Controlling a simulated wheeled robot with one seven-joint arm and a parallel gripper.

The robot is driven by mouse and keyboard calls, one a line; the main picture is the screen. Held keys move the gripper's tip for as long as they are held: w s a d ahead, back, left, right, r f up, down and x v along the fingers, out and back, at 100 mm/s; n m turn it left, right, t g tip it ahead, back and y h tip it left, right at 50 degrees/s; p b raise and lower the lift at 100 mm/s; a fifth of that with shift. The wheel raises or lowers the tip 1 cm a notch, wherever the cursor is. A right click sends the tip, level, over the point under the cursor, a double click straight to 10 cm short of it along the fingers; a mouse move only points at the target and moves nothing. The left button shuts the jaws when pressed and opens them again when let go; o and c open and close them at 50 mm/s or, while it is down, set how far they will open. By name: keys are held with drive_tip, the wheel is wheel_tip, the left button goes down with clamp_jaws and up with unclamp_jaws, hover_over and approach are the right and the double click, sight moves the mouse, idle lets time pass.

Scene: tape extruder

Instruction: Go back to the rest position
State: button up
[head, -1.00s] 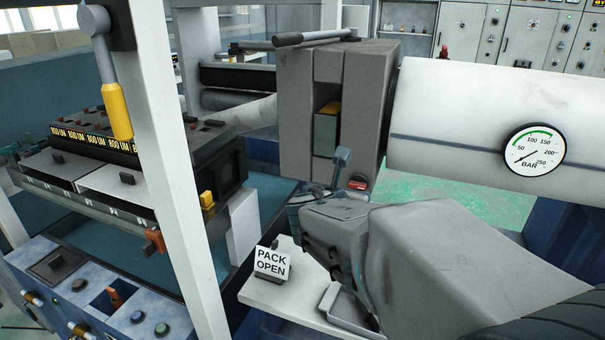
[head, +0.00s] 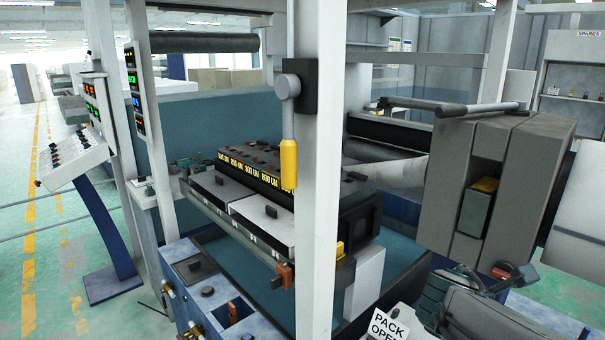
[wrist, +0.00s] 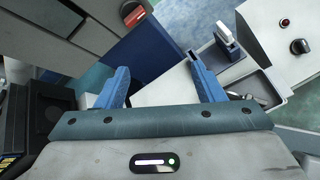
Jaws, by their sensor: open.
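My gripper (wrist: 162,88) shows in the wrist view with its two blue fingers spread apart and nothing between them. In the head view my grey arm is at the bottom right, and its fingers are hard to make out there. In the wrist view the fingers are over a dark blue panel and the edge of a white shelf (wrist: 168,97).
A PACK OPEN sign (head: 388,325) stands beside my arm. A grey block machine (head: 455,215) is at the right. A white post (head: 318,200) with a yellow-handled lever (head: 289,163) stands before the extruder die (head: 262,165). Open floor (head: 50,230) lies at left.

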drive_tip(key=s+a+m+g+y+p, duration=0.2)
drive_tip(key=s+a+m+y, duration=0.2)
drive_tip(key=a+m, duration=0.5)
drive_tip(key=s+a+f+m+g+y+p, duration=0.1)
drive_tip(key=s+a+m+g+y+p, duration=0.1)
drive_tip(key=a+m, duration=0.6)
drive_tip(key=shift+s+a+f+m+y+p, duration=0.35)
drive_tip(key=shift+s+m+y+p, duration=0.4)
drive_tip(key=shift+s+m+y, duration=0.6)
drive_tip(key=shift+w+r+y, duration=0.1)
drive_tip(key=shift+w+y, duration=0.15)
drive_tip(key=shift+w, duration=0.1)
